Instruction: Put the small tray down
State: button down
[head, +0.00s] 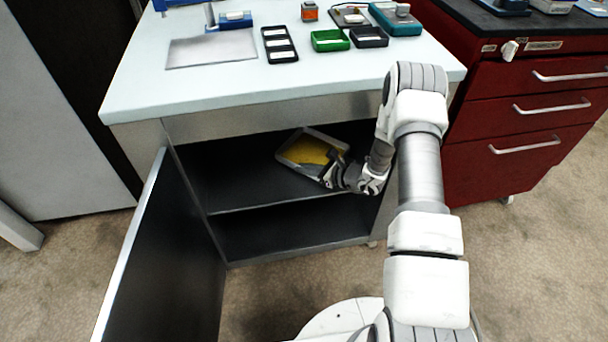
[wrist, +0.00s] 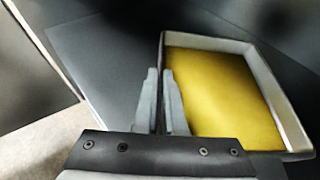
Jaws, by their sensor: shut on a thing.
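The small tray (head: 291,152) has light grey walls and a yellow inside. In the head view it is inside the open cabinet, over the upper dark shelf (head: 240,184), and it looks tilted. My gripper (head: 332,172) reaches in from the right and is shut on the tray's near right wall. In the wrist view my gripper (wrist: 168,100) has its two fingers close together at the left wall of the tray (wrist: 288,105). I cannot tell whether the tray's underside touches the shelf.
The cabinet door (head: 165,265) stands open at the left. A lower shelf (head: 285,233) looks empty. The worktop (head: 180,88) above holds a green tray (head: 330,40), black trays (head: 280,45) and a metal plate (head: 212,49). A red drawer unit (head: 535,115) stands at the right.

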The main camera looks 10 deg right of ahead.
notch_tip(320, 180, down, 2)
jog(key=shift+r, duration=0.1)
jog(key=c, duration=1.4)
grip_release()
jog(key=shift+f, duration=0.25)
jog(key=o, duration=0.4)
